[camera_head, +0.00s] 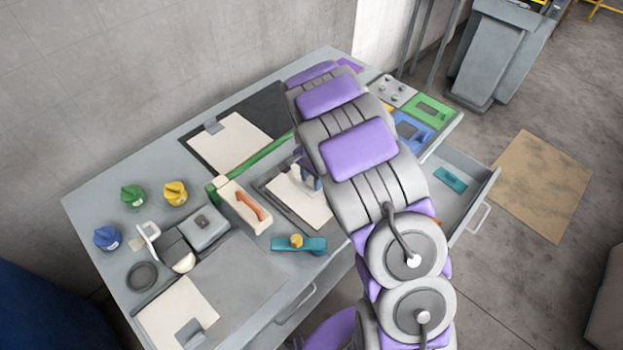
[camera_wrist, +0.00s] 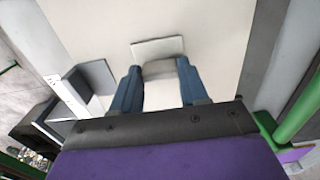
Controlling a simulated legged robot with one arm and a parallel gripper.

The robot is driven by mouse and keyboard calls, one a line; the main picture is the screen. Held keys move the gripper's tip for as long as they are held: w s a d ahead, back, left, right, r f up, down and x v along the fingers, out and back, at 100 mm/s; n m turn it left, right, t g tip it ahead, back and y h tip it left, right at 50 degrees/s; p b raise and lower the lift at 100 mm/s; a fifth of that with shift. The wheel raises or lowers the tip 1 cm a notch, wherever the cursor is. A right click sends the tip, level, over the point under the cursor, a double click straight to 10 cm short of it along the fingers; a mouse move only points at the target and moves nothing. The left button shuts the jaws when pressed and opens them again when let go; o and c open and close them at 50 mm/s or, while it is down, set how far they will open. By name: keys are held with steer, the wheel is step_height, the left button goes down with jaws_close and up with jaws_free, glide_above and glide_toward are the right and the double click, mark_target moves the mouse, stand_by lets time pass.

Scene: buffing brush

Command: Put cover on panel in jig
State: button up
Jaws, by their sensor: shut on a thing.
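My gripper (camera_head: 311,177) is low over the middle of the table, partly behind my arm in the head view. In the wrist view, the blue fingers of my gripper (camera_wrist: 160,76) are shut on the upright tab of a flat cream plate, which looks like the cover (camera_wrist: 90,28). In the head view the cover (camera_head: 297,202) lies at or just above a grey-edged frame, likely the jig (camera_head: 268,192). I cannot tell whether it touches. The panel under it is hidden.
Another cream plate (camera_head: 232,143) with a grey tab lies in a dark recess behind; a third (camera_head: 178,312) lies front left. An open drawer (camera_head: 462,188) is at right.

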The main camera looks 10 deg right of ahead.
steer(key=shift+d, duration=1.15)
steer(key=o, duration=0.8)
steer(key=shift+d, duration=0.25)
steer(key=shift+o, duration=1)
steer(key=shift+a, duration=0.3)
steer(key=shift+o, duration=0.2)
steer(key=shift+a, duration=0.85)
steer(key=shift+d+r, duration=0.3)
steer(key=shift+d, duration=0.05)
steer(key=r, duration=0.1)
steer(key=d+r+p, duration=0.1)
steer(key=r, duration=0.1)
steer(key=shift+w+d+r, duration=0.1)
steer(key=shift+d+r, duration=0.05)
steer(key=shift+r, duration=0.05)
steer(key=s+d+r+n+p, duration=0.15)
steer(key=s+r, duration=0.35)
steer(key=r, duration=0.8)
steer(key=s+r+n, duration=0.2)
steer(key=s+n, duration=0.1)
steer(key=s, duration=0.8)
steer(key=s+a+r+n+g, duration=0.1)
steer(key=s+r+n, duration=0.2)
steer(key=s, duration=0.8)
steer(key=s+a+r+n, duration=0.1)
steer(key=s+r+n, duration=0.2)
steer(key=s, duration=0.9)
steer(key=shift+n+g, duration=0.35)
steer(key=shift+g, duration=0.05)
